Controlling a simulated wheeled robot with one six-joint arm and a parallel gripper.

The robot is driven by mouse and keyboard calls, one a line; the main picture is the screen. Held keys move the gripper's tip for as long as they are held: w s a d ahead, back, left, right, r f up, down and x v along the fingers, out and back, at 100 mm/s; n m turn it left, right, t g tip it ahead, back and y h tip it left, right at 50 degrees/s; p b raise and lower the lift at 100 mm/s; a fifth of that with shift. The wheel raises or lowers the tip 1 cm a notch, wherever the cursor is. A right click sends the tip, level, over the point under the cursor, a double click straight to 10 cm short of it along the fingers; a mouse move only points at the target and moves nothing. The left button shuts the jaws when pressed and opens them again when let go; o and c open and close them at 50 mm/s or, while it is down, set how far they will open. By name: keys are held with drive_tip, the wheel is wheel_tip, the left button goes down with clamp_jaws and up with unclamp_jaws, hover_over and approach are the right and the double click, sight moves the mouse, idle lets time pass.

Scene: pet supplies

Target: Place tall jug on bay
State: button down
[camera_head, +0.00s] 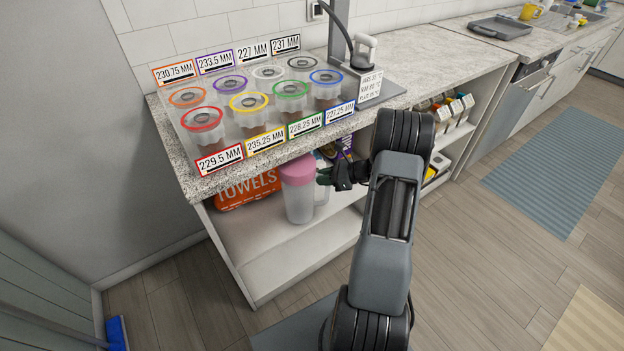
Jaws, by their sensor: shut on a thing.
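The tall jug (298,192) has a pink lid and a pale translucent body. It is upright at the lower shelf under the counter, in front of the orange towel pack. My gripper (326,177) is dark and is shut on the jug at its right, handle side; my arm reaches in from the front right. The fingertips are small and partly hidden at the handle. I cannot tell whether the jug's base touches the shelf. No place in view is clearly marked as the bay; labelled places with coloured rings (249,102) stand on the counter.
The speckled counter (207,183) overhangs the shelf (262,235). A grey stand (376,86) with a white-handled item stands at the counter's back. An orange towel pack (248,190) is left of the jug. Several small boxes (450,110) fill a shelf to the right.

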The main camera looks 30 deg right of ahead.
sight(312, 179)
drive_tip(key=shift+w+a, duration=0.3)
drive_tip(key=shift+a, duration=0.1)
drive_tip(key=x, duration=0.3)
drive_tip(key=shift+r, duration=0.1)
drive_tip(key=shift+f, duration=0.3)
drive_tip(key=shift+f+b, duration=0.1)
drive_tip(key=shift+b, duration=0.2)
drive_tip(key=c, duration=1.1)
unclamp_jaws()
drive_tip(key=shift+o, duration=0.2)
